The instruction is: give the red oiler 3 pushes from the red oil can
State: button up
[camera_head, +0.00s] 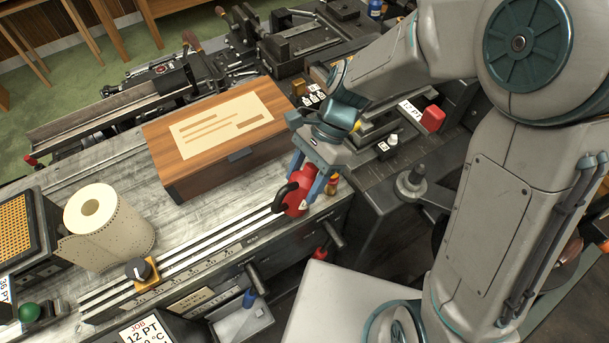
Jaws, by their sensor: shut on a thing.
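My gripper (304,186) has its blue fingers shut on the red oil can (296,200), near the front edge of the machine bed. The can has a dark looped handle on its left side and looks tilted. Just right of the can is a small brass and red fitting (333,184), which looks like the red oiler. It is partly hidden by the gripper and can. I cannot tell whether the can's spout touches it.
A wooden box (215,135) with a paper label stands left of my gripper. A paper roll (100,215) and a dark knob (141,271) are further left. A red block (433,118) is at the right. Slotted rails (200,246) run along the front.

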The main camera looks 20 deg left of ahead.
jog(key=shift+f+b, duration=0.5)
jog(key=shift+f, duration=0.3)
jog(key=shift+r, duration=0.2)
dwell(0.4)
jog(key=shift+r+p, duration=1)
jog(key=shift+p, duration=0.05)
jog(key=shift+f+b, duration=0.7)
jog(key=shift+f, duration=0.5)
jog(key=shift+r, duration=0.2)
jog(key=shift+r+p, duration=0.4)
jog(key=shift+p, duration=0.15)
jog(key=shift+r+p, duration=0.5)
jog(key=shift+r, duration=0.1)
